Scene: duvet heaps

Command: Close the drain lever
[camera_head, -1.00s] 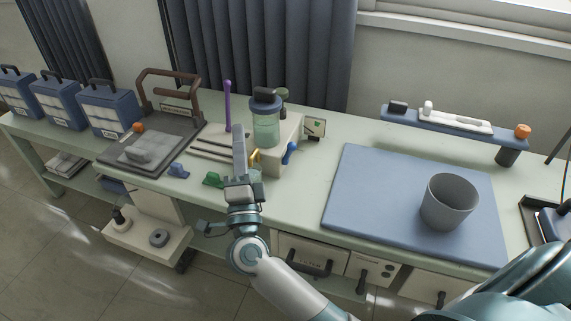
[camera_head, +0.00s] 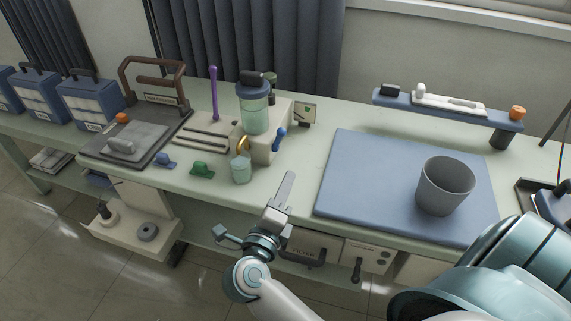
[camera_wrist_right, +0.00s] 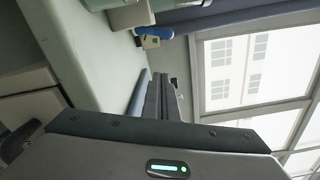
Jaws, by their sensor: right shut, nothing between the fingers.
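A clear jar of pale green liquid with a dark blue lid (camera_head: 254,112) stands on a cream stand (camera_head: 263,150). A blue lever (camera_head: 279,138) is on the stand's right side, tilted with its upper end to the right; the blue part (camera_wrist_right: 155,32) at the top of the right wrist view looks like it. A gold spout (camera_head: 243,145) is at the stand's front, above a small beaker (camera_head: 241,169) with pale green contents. My right gripper (camera_head: 288,180) is shut and empty near the table's front edge, in front of and apart from the lever. My left gripper is out of view.
Green (camera_head: 202,169) and blue (camera_head: 166,160) small items lie left of the beaker. A purple rod (camera_head: 214,94) stands behind. A blue mat (camera_head: 345,180) with a grey cup (camera_head: 444,186) is at right. The strip between stand and mat is clear.

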